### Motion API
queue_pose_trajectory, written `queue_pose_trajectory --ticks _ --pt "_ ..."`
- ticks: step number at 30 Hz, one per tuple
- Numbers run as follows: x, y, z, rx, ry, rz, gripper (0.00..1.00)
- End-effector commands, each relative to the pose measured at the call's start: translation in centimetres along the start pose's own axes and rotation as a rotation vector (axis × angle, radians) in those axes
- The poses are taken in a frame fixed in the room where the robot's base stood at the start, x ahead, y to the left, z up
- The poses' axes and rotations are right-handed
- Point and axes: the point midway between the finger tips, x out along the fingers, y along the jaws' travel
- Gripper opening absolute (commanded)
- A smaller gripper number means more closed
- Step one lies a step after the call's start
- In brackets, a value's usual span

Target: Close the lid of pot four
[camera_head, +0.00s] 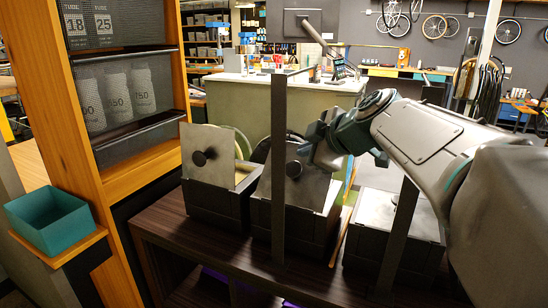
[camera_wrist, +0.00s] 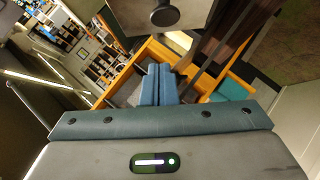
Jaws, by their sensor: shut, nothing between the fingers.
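A row of dark square pots stands on a dark wooden bench. The left pot (camera_head: 212,205) has its grey lid (camera_head: 208,140) standing open, tilted up, with a black knob facing me. The middle pot (camera_head: 310,232) also has its lid (camera_head: 300,188) raised, with a black knob. The right pot (camera_head: 420,250) has a flat grey lid (camera_head: 378,212) lying shut on it. No numbers show, so I cannot tell which is pot four. My gripper (camera_wrist: 158,72) is shut and empty, beside the middle lid's upper right. A raised lid with its knob (camera_wrist: 165,15) shows at the wrist view's top.
Two upright dark posts (camera_head: 278,170) stand in front of the pots. A wooden rack (camera_head: 60,110) with dark bins and a teal box (camera_head: 48,218) is at left. A counter (camera_head: 260,108) stands behind the bench.

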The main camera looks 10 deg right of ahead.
Motion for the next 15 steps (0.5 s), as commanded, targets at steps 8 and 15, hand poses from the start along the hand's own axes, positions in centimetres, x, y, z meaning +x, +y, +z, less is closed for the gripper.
queue_pose_trajectory --ticks 8,15 --pt "5.8 0.0 0.3 0.003 -0.001 -0.004 0.0" --pt "7.7 0.0 2.4 0.001 0.0 -0.002 0.0"
